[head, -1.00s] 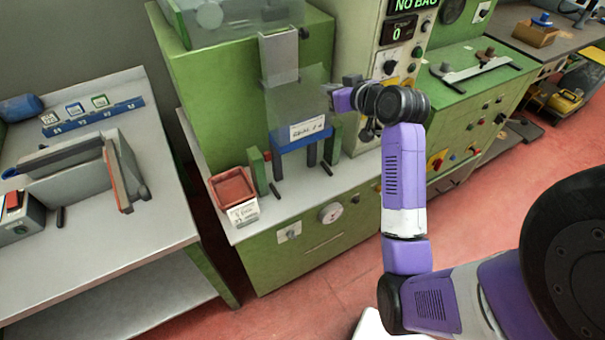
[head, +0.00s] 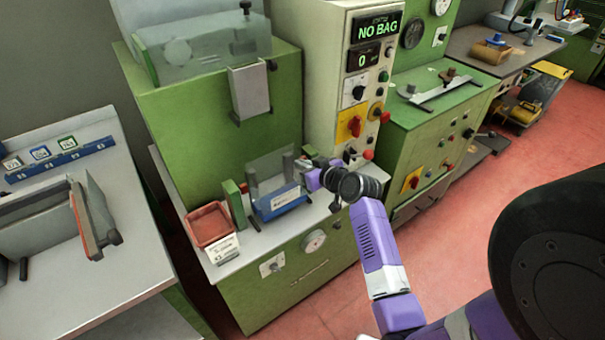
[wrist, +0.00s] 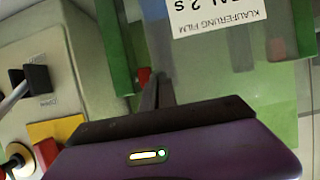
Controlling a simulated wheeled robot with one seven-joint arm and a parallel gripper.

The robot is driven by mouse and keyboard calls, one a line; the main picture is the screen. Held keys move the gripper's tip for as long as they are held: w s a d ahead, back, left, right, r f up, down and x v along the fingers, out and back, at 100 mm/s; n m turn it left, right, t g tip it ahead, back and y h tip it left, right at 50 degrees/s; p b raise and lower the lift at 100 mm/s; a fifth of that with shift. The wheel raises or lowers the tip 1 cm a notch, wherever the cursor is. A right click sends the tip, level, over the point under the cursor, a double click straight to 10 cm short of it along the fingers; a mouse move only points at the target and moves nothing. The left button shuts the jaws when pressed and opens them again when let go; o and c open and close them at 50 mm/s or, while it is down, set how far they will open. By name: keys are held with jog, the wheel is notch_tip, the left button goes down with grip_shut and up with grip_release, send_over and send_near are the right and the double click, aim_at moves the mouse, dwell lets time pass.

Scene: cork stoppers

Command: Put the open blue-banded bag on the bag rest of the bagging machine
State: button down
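The clear bag (head: 272,170) with a blue band (head: 277,203) and a white label stands upright, low over the machine's front ledge, in front of dark posts. I cannot tell whether its bottom touches the bag rest. My gripper (head: 308,178) is at the bag's right edge in the head view. In the wrist view, my gripper's narrow dark fingers (wrist: 157,92) are close together at the edge of the clear film (wrist: 225,75), seemingly pinching it. The fingertips are partly hidden by the film. The bagging machine's display (head: 376,28) reads NO BAG.
A grey chute (head: 249,90) hangs above the bag. A green block (head: 233,202) and a red tray (head: 208,224) stand left of it. The control panel (head: 352,95) with knobs rises behind my gripper. A grey side table (head: 95,265) is at the left.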

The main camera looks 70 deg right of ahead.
jog(key=shift+f, duration=1.75)
jog(key=c, duration=2.1)
grip_release()
jog(key=shift+f+b, duration=0.1)
jog(key=shift+b, duration=0.25)
jog(key=o, duration=0.4)
